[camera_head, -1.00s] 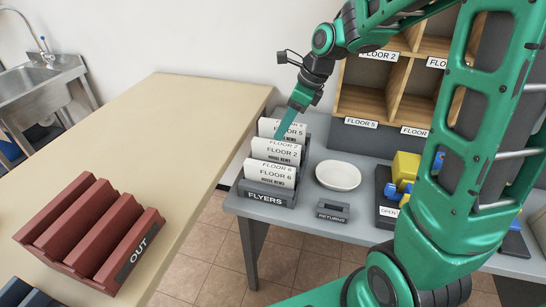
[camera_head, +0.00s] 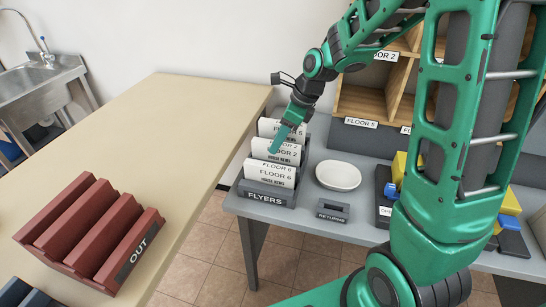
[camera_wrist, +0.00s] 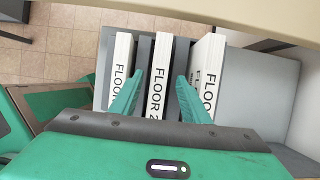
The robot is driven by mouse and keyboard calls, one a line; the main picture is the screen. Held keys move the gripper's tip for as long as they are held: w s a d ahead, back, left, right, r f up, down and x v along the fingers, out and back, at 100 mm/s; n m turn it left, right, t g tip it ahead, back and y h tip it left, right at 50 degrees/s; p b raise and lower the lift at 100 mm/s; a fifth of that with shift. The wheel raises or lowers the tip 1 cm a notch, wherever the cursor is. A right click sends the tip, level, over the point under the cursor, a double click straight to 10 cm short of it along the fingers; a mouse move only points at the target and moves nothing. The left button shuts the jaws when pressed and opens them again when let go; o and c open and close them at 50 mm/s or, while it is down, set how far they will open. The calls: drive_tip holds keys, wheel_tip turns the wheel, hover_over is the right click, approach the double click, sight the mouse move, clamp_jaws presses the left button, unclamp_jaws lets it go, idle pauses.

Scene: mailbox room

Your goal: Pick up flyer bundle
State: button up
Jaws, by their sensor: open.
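The flyer rack (camera_head: 265,196) is a grey holder labelled FLYERS on the grey table. It holds white flyer bundles in separate slots: a FLOOR 6 bundle (camera_head: 270,172) in front, a FLOOR 2 bundle (camera_head: 288,152) in the middle and a FLOOR 5 bundle (camera_head: 268,127) at the back. My gripper (camera_head: 276,148) points down over the middle of the rack. In the wrist view my gripper (camera_wrist: 159,84) is open, with one green finger on each side of the FLOOR 2 bundle (camera_wrist: 159,62). Contact with it cannot be told.
A white bowl (camera_head: 338,175) and a RETURNS holder (camera_head: 332,211) stand right of the rack. The wooden pigeonhole shelf (camera_head: 362,100) stands behind. A red OUT tray (camera_head: 140,256) sits on the beige table (camera_head: 175,125), which is otherwise largely bare.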

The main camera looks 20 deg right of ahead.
drive_tip(key=shift+f, duration=0.2)
idle(0.3)
drive_tip(key=shift+c, duration=0.7)
clamp_jaws()
